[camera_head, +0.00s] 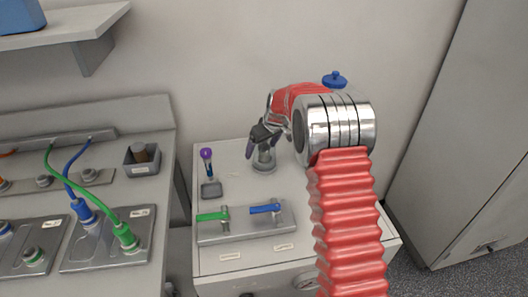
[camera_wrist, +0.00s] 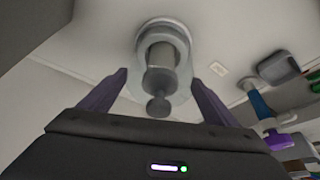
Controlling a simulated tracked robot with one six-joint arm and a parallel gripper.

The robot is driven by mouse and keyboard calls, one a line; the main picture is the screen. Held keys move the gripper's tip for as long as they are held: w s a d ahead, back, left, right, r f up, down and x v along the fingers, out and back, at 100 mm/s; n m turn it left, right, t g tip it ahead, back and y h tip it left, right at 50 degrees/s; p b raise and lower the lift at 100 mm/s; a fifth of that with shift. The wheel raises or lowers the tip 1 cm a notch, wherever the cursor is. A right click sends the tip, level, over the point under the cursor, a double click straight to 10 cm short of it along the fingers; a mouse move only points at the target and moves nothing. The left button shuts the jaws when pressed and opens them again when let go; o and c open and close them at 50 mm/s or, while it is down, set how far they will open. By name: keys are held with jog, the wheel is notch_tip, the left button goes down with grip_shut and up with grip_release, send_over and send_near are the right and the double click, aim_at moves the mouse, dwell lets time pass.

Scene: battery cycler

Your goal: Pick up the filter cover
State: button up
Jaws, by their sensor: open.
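The filter cover, as I take it, is a grey round piece with a cylindrical stem and ball knob (camera_wrist: 158,106). It stands on the white cabinet top, and its round base (camera_head: 264,168) shows below my gripper in the head view. My gripper (camera_head: 262,149) is above it, pointing down. In the wrist view the open gripper (camera_wrist: 158,78) has one purple finger on each side of the stem, with visible gaps. Neither finger visibly touches it. The gripper hides part of the cover in the head view.
A purple-topped blue tool (camera_head: 207,163) stands near a small grey block (camera_head: 211,190) left of the cover. A grey panel (camera_head: 245,228) with green and blue handles lies in front. A bench with cables stands left; a wall is behind.

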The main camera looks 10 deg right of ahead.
jog(key=shift+c, duration=0.4)
jog(key=c, duration=0.8)
jog(key=shift+o, duration=0.2)
jog(key=shift+r, duration=0.1)
notch_tip(320, 180, up, 10)
jog(key=shift+f, duration=0.1)
dwell(0.5)
jog(key=shift+r, duration=0.7)
